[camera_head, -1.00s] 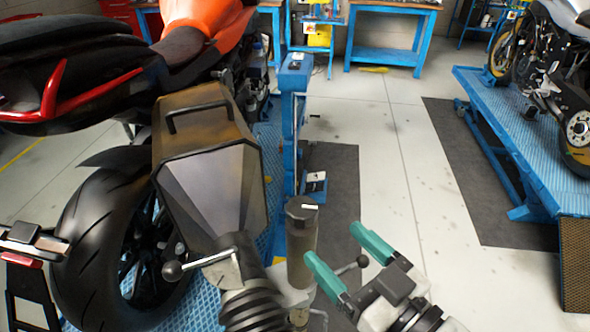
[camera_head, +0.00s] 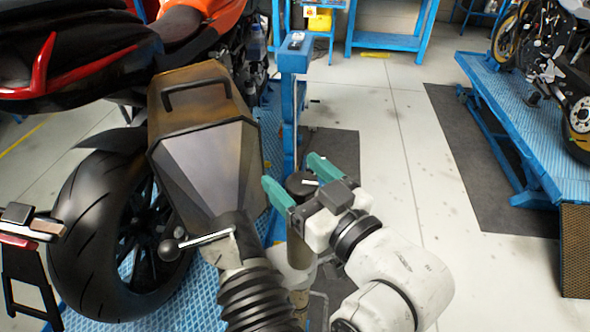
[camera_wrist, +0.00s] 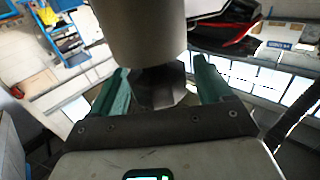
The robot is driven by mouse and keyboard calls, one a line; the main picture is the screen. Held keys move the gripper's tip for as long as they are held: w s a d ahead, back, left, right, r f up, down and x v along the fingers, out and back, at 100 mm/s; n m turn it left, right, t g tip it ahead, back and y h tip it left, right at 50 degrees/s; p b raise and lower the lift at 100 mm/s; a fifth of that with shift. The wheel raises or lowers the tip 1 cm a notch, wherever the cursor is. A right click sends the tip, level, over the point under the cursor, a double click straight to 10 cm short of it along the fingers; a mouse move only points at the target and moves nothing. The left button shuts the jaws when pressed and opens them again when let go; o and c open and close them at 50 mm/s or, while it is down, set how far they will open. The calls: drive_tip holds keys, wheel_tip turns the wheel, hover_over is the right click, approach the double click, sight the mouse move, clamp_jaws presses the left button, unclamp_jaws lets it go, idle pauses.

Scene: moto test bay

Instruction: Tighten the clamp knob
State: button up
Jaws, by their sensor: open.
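The clamp knob (camera_head: 300,186) is a dark, short cylinder with a white mark on top, on an upright brownish post (camera_head: 299,250). My gripper (camera_head: 289,169) has two teal fingers, open, one on each side of the knob. In the wrist view the dark faceted knob (camera_wrist: 157,86) sits between the fingers (camera_wrist: 160,85), below a grey cylinder (camera_wrist: 148,30). I cannot tell whether either finger touches the knob. Part of the knob is hidden behind my gripper in the head view.
A blue post (camera_head: 293,100) rises behind the knob. Open floor (camera_head: 440,270) lies to the right.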

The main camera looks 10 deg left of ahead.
drive_tip(key=shift+w+a, duration=0.35)
drive_tip(key=c, duration=1)
drive_tip(key=shift+o, duration=0.2)
